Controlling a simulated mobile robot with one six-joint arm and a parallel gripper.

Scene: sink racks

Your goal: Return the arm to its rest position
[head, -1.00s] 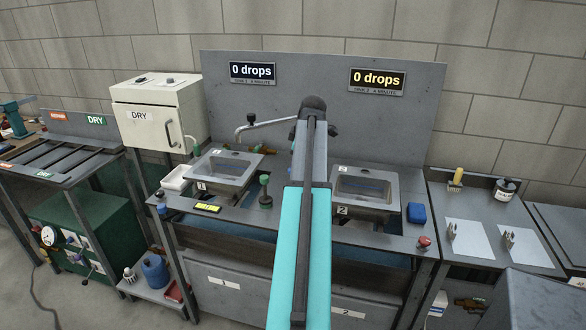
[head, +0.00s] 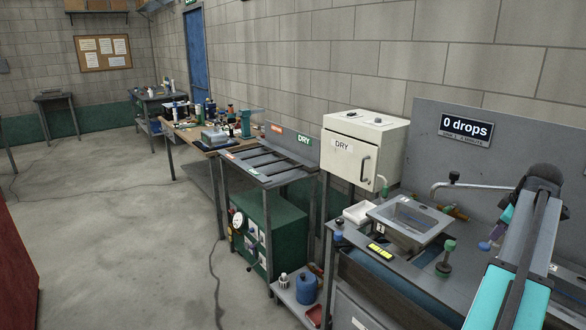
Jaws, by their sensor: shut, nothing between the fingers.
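My arm (head: 520,255) rises from the bottom right of the head view, with a raised dark joint (head: 541,178) at its top. I cannot make out any fingers at that end. My gripper itself is not visible, so I see neither its tips nor anything held.
A sink (head: 408,222) with a faucet (head: 455,178) above it and a green-topped knob (head: 446,257) lie left of my arm. A DRY cabinet (head: 362,145) and a slotted rack (head: 268,164) stand further left. Open floor (head: 120,240) fills the left.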

